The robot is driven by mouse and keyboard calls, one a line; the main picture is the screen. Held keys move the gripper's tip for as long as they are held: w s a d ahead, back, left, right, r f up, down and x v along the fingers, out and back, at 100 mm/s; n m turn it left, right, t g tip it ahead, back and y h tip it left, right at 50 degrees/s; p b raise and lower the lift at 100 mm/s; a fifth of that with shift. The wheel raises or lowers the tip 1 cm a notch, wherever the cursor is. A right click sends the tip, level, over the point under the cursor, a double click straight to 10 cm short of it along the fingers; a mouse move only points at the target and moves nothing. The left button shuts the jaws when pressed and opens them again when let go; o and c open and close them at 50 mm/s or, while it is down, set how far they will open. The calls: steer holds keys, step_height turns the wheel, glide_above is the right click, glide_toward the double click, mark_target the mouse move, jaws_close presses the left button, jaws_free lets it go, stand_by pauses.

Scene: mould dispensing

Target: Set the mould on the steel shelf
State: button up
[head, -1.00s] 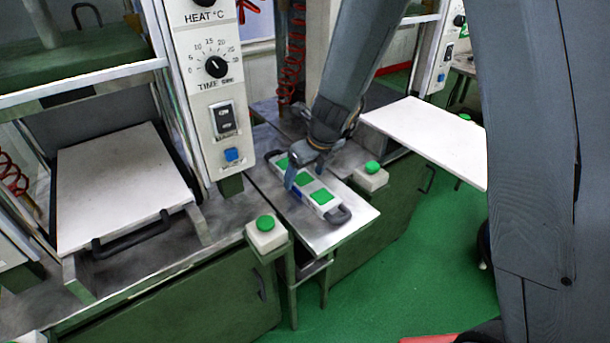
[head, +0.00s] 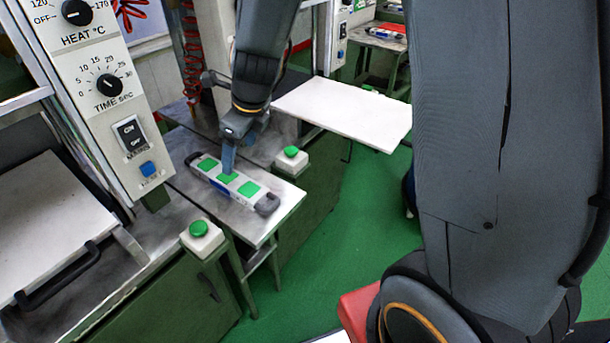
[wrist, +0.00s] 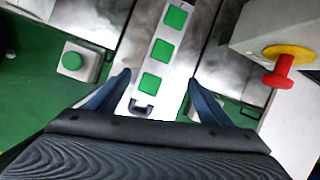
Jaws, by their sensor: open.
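The mould (head: 214,174) is a long pale bar with green square pads and a dark handle at its near end. It lies flat on the steel shelf (head: 272,219) between the two machines. My gripper (head: 228,165) is just above the mould in the head view, pointing down. In the wrist view my gripper (wrist: 160,85) is open, with one blue finger on each side of the mould (wrist: 160,55) and visible gaps between them. The mould's handle end is nearest the palm. Its far end runs out of the wrist view.
Green push buttons on white boxes stand left (head: 200,238) and right (head: 291,160) of the shelf. A white platen (head: 345,108) juts out on the right. A red stop button (wrist: 279,72) shows in the wrist view. Green floor (head: 330,240) is open in front.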

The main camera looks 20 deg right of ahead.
steer(key=s+d+n+g+h, duration=0.1)
steer(key=s+d+n, duration=0.5)
steer(key=n, duration=0.7)
steer(key=s+d+n+g+h, duration=0.1)
steer(key=s+d+n, duration=0.6)
steer(key=s+n, duration=0.4)
steer(key=shift+s+d+r+n, duration=0.15)
steer(key=shift+r+n, duration=0.05)
steer(key=shift+n, duration=0.9)
